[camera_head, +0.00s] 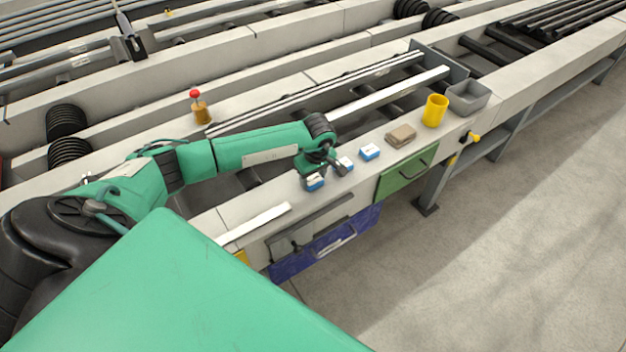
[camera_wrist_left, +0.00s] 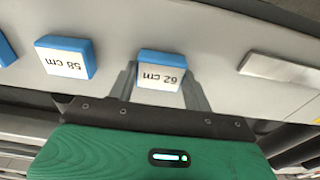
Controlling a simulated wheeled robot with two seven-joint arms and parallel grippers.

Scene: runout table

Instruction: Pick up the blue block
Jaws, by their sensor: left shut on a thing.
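Three small blue blocks with white labels sit in a row on the pale table edge in the head view. My left gripper (camera_head: 322,175) is shut on the nearest blue block (camera_head: 314,183). In the left wrist view this block, labelled "62 cm" (camera_wrist_left: 161,72), is between the two fingers. I cannot tell whether it is clear of the surface. The middle block (camera_head: 346,164), labelled "58 cm" in the left wrist view (camera_wrist_left: 65,58), stands close beside the gripper. The third block (camera_head: 369,152) is farther right. My right gripper is not in view.
Beyond the blocks are a brown item (camera_head: 400,136), a yellow cup (camera_head: 435,110) and a grey bin (camera_head: 468,98). A white strip (camera_head: 254,222) lies on the near side. A red-knobbed post (camera_head: 200,108) stands behind my arm.

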